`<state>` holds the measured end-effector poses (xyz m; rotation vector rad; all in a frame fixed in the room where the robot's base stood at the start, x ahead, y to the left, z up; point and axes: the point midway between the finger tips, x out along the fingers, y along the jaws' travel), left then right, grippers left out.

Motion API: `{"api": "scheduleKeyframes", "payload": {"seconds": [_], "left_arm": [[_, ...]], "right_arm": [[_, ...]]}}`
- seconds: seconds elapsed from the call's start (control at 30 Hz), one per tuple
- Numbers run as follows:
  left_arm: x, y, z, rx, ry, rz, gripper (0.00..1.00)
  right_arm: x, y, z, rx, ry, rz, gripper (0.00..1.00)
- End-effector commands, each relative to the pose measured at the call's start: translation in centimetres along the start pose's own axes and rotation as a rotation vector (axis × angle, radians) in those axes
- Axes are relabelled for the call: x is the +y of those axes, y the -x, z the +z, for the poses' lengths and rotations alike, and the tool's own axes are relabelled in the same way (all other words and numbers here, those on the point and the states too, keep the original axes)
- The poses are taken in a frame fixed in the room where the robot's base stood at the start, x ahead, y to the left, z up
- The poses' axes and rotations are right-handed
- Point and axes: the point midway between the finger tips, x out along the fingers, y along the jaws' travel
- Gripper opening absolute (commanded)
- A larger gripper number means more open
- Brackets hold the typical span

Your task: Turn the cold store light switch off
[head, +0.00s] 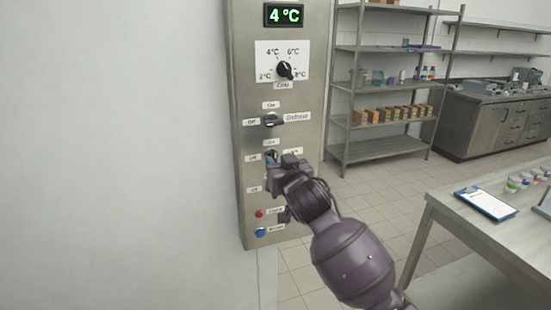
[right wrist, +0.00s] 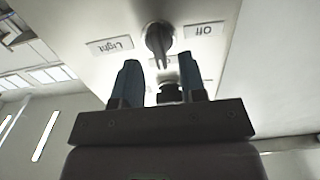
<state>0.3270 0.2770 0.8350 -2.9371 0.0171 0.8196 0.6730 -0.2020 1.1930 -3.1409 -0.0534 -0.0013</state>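The light switch (right wrist: 159,40) is a dark rotary knob on the metal control panel (head: 298,210). In the right wrist view, which is upside down, it sits between a "Light" label (right wrist: 110,46) and an "Off" label (right wrist: 204,30). Its pointer runs down the picture, not toward "Off". My right gripper (right wrist: 160,66) is open, with its two blue-tipped fingers apart and nothing seen held. The knob shows just beyond the tips; contact cannot be told. In the head view my right gripper (head: 276,162) is at the panel and partly hides this switch. My left gripper is not in view.
Above are the temperature dial (head: 285,70), the 4 °C display (head: 285,15) and the defrost knob (head: 272,119). Below are red (head: 258,214) and blue (head: 260,233) buttons. A shelf rack (head: 385,90) and a table (head: 475,222) stand right. Floor between is open.

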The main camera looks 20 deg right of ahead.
Motion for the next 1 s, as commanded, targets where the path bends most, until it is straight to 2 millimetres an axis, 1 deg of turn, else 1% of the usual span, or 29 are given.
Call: {"api": "scheduleKeyframes", "payload": {"seconds": [0.03, 0.1, 0.23, 0.37, 0.6, 0.63, 0.87, 0.9, 1.0], "left_arm": [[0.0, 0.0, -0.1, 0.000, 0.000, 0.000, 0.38], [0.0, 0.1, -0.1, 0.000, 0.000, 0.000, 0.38], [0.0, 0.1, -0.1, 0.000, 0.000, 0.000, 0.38], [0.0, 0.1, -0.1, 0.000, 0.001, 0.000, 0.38], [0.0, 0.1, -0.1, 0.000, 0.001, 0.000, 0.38], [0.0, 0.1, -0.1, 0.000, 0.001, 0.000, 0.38], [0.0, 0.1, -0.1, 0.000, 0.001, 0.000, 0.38], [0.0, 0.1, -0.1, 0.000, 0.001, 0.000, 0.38], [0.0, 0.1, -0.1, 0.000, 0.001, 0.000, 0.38]], "right_arm": [[0.0, -0.7, 0.0, -0.001, 0.001, 0.001, 0.38], [0.0, -1.4, -0.1, 0.000, 0.001, 0.000, 0.38], [0.0, -2.3, 0.0, -0.001, 0.001, 0.000, 0.38], [0.0, -2.7, 0.0, 0.000, 0.000, 0.000, 0.38], [0.0, -2.8, 0.0, 0.000, 0.000, 0.000, 0.38], [0.0, -2.8, 0.0, 0.000, 0.000, 0.000, 0.37], [0.0, -2.8, 0.0, 0.000, 0.001, 0.000, 0.02], [0.0, -2.8, 0.0, 0.000, 0.001, 0.000, 0.00], [0.0, -2.8, 0.0, 0.000, 0.001, 0.000, 0.00]]}}
